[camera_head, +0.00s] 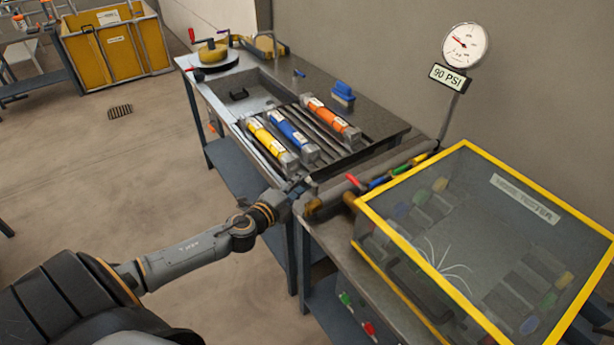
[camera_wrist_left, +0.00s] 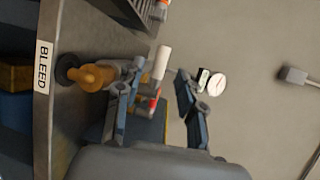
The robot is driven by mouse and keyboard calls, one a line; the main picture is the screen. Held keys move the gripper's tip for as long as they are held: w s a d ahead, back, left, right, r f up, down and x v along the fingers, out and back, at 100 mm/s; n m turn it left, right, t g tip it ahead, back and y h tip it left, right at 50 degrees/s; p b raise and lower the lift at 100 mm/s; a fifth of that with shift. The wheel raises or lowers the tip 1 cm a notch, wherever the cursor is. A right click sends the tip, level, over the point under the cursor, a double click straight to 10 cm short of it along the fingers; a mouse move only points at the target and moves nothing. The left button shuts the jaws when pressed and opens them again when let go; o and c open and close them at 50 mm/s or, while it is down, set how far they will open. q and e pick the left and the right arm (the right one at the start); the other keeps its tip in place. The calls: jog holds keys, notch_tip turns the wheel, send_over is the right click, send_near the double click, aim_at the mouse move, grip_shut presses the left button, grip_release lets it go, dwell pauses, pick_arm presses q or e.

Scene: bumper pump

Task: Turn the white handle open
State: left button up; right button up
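The white handle (camera_wrist_left: 162,62) shows in the left wrist view as a short pale cylinder standing between the fingertips of my left gripper (camera_wrist_left: 159,74). The two fingers are spread apart, and I see no clear contact with the handle. In the head view my left gripper (camera_head: 300,187) is at the left end of the pipe (camera_head: 330,196) along the back of the near bench. There the white handle is not distinguishable, probably behind the gripper. A red handle (camera_head: 352,181) sits further right along the pipe. My right gripper is not in view.
A brass fitting (camera_wrist_left: 92,77) lies beside the left finger, near a BLEED label (camera_wrist_left: 43,68). A clear yellow-edged tester box (camera_head: 480,240) fills the near bench's right side. A pressure gauge (camera_head: 465,45) stands behind, above a 90 PSI display (camera_head: 451,78). Colored cylinders lie on the far bench.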

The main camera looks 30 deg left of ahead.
pick_arm(q)
jog(key=shift+w+f, duration=0.2)
jog(key=shift+w, duration=0.9)
jog(key=shift+w+f, duration=0.2)
jog(key=shift+w, duration=0.9)
grip_shut()
